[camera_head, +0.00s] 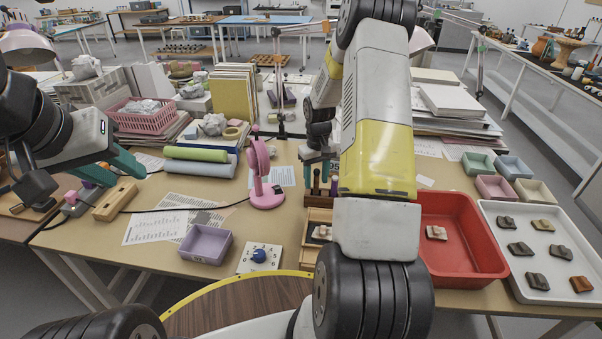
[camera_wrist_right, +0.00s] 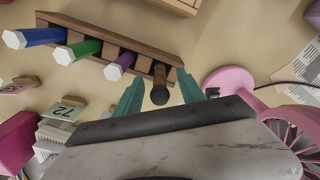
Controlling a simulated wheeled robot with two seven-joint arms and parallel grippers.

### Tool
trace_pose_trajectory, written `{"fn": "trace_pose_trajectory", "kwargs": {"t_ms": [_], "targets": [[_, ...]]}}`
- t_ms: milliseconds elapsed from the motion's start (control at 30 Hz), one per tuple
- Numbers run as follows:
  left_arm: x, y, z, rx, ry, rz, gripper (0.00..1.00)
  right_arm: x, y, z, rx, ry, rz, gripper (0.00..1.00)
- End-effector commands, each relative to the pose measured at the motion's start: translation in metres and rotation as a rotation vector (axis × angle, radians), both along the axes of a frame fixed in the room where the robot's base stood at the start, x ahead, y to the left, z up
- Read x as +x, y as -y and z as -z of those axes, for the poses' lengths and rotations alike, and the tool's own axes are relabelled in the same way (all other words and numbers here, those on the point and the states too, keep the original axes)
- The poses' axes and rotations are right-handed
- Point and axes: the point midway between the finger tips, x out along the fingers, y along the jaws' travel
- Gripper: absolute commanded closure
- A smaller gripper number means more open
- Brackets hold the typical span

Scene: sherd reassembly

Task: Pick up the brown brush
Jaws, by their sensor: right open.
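The brown brush (camera_wrist_right: 160,85) stands at the end of a wooden rack (camera_wrist_right: 105,38) in the right wrist view, its dark round end toward the camera. My right gripper (camera_wrist_right: 158,92) is open, with one teal finger on either side of the brush; I cannot tell whether either touches it. In the head view my right gripper (camera_head: 318,165) is over the rack area, and my own arm hides much of it. My left gripper (camera_head: 112,170) is at the left, above a wooden block (camera_head: 115,202), its teal fingers apart.
Blue (camera_wrist_right: 35,37), green (camera_wrist_right: 78,50) and purple (camera_wrist_right: 120,66) handles share the rack. A pink fan (camera_head: 263,178) stands left of the rack. A red tray (camera_head: 475,250) and a white tray (camera_head: 575,240) with sherds lie right. A purple box (camera_head: 205,243) sits front left.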

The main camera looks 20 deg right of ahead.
Motion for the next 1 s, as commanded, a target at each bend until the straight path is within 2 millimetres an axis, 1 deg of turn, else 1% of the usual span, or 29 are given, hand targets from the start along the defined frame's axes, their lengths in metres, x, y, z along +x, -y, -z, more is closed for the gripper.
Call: {"fn": "trace_pose_trajectory", "kwargs": {"t_ms": [33, 167, 433, 567, 600, 667, 700, 1000], "targets": [[0.0, 0.0, 0.0, 0.0, 0.0, 0.0, 0.64, -0.002, 0.0, 0.009, 0.002, -0.003, 0.0, 0.53], [0.0, 0.0, 0.0, 0.0, 0.0, 0.0, 0.64, -0.001, 0.0, 0.022, 0.001, -0.001, 0.0, 0.53], [0.0, 0.0, 0.0, 0.0, 0.0, 0.0, 0.64, -0.001, 0.0, 0.024, 0.0, 0.0, 0.0, 0.53], [0.0, 0.0, 0.0, 0.0, 0.0, 0.0, 0.64, -0.001, 0.0, 0.024, 0.0, 0.0, 0.0, 0.79], [0.0, 0.0, 0.0, 0.0, 0.0, 0.0, 0.64, -0.001, 0.0, 0.024, 0.0, 0.0, 0.0, 0.87], [0.0, 0.0, 0.0, 0.0, 0.0, 0.0, 0.64, -0.001, 0.0, 0.024, 0.0, 0.0, 0.0, 0.99], [0.0, 0.0, 0.0, 0.0, 0.0, 0.0, 0.64, -0.001, 0.0, 0.024, 0.0, 0.0, 0.0, 1.0], [0.0, 0.0, 0.0, 0.0, 0.0, 0.0, 0.64, 0.0, 0.0, 0.022, 0.0, 0.001, 0.0, 1.0]]}}
